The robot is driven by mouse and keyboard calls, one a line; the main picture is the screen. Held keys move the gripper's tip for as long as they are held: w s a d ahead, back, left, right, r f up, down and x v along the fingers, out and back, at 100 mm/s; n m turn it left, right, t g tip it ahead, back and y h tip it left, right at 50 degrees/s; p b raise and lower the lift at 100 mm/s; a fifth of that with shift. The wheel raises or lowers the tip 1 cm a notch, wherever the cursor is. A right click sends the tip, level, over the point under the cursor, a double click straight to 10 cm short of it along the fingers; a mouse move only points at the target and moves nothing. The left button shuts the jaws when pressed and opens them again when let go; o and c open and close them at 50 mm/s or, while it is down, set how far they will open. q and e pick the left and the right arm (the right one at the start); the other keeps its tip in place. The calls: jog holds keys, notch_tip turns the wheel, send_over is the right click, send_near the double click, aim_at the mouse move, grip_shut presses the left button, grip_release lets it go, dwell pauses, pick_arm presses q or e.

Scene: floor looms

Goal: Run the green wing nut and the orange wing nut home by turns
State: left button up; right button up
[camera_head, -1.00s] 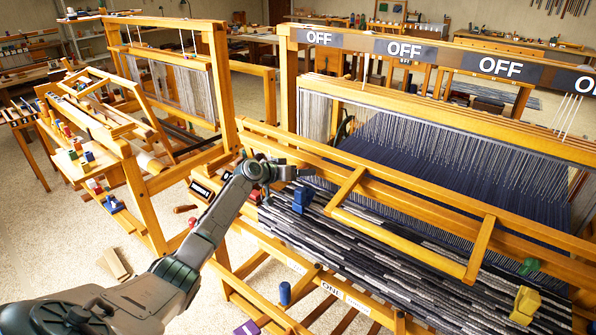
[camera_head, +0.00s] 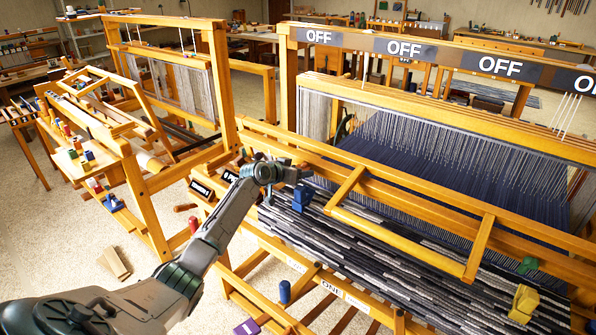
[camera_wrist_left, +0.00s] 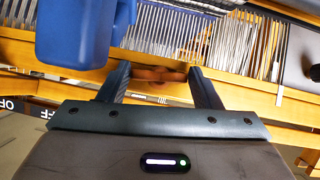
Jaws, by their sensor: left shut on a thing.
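My left gripper (camera_head: 303,172) is at the left end of the near loom's front beam, in the head view. In the left wrist view its two dark fingers (camera_wrist_left: 160,78) are on either side of a small orange-brown piece, which looks like the orange wing nut (camera_wrist_left: 158,75); its wings and thread are not clear. The gripper is shut on it. A green piece (camera_head: 528,265) lies at the right of the loom; I cannot tell whether it is the green wing nut. My right gripper is not in view.
A blue block (camera_head: 302,198) sits just below my left gripper and looms large in the left wrist view (camera_wrist_left: 75,30). A yellow block (camera_head: 525,302) is at the lower right. The loom's wooden beams (camera_head: 400,180) run close by. A second loom (camera_head: 140,150) stands left, with floor between.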

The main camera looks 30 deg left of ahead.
pick_arm(q)
jog(key=shift+m+y, duration=0.3)
jog(key=o, duration=1)
jog(key=d+b+v, duration=0.1)
jog(key=b+v, duration=0.1)
jog(key=v, duration=0.8)
jog(key=shift+s+a, duration=0.4)
jog(key=shift+a, duration=0.05)
jog(key=shift+r, duration=0.1)
